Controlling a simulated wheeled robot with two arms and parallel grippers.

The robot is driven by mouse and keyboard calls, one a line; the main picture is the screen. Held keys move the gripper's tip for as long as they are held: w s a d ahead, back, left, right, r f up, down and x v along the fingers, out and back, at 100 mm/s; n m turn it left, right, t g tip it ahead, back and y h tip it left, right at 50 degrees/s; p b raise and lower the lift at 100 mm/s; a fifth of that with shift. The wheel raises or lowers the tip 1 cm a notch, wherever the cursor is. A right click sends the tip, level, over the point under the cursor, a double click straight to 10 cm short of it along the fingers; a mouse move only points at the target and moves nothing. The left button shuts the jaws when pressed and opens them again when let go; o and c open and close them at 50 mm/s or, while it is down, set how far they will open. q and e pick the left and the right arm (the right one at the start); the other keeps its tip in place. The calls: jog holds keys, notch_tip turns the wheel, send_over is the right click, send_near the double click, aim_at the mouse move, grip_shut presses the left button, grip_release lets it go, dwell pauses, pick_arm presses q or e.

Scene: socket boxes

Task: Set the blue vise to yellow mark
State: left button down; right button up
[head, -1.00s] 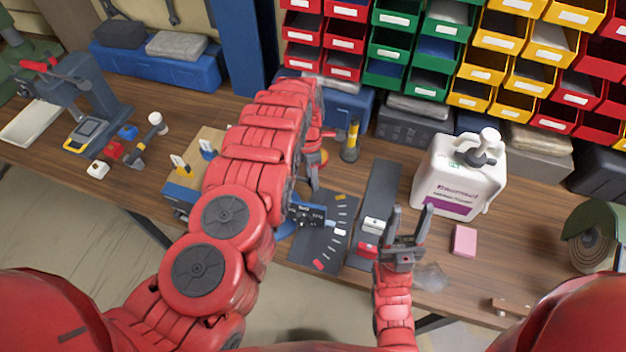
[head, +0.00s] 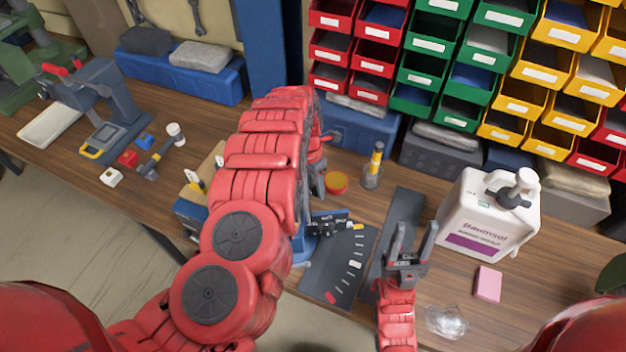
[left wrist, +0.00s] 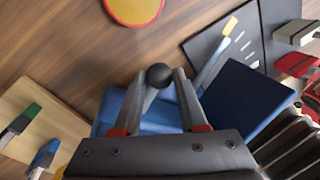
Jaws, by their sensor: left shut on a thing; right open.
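The blue vise (head: 307,246) stands on the bench, largely hidden behind my left arm in the head view. Its blue body (left wrist: 247,98) also shows in the left wrist view. My left gripper (left wrist: 159,78) is shut on the vise handle, with the black ball knob (left wrist: 158,75) at its fingertips. Beside the vise lies a dark scale plate (head: 340,268) with an arc of marks: the yellow mark (head: 358,227) at the far end, white ones between, a red one (head: 330,298) near. The vise's dark front points close to the yellow mark. My right gripper (head: 413,238) is open and empty.
A white jug (head: 487,212) and a pink block (head: 488,284) stand right of my right gripper. A round orange-yellow tin (head: 336,182) and a yellow-handled tool (head: 374,165) are behind the vise. Coloured bins (head: 430,70) line the back. Crumpled clear plastic (head: 446,321) lies near the front edge.

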dwell(0.3)
pick_arm(q)
jog(key=shift+c, duration=2.3)
grip_release()
jog(key=shift+r, duration=0.3)
jog(key=r, duration=0.1)
jog(key=r+b, duration=0.1)
jog(key=r, duration=0.2)
jog(key=shift+w+a+b, duration=0.15)
jog(key=shift+w+b, duration=0.15)
jog(key=shift+w, duration=0.05)
notch_tip(320, 180, up, 12)
jog(key=w+a, duration=0.1)
jog(key=shift+w+a+r, duration=0.25)
jog(key=shift+w+a, duration=0.1)
jog(key=shift+a, duration=0.05)
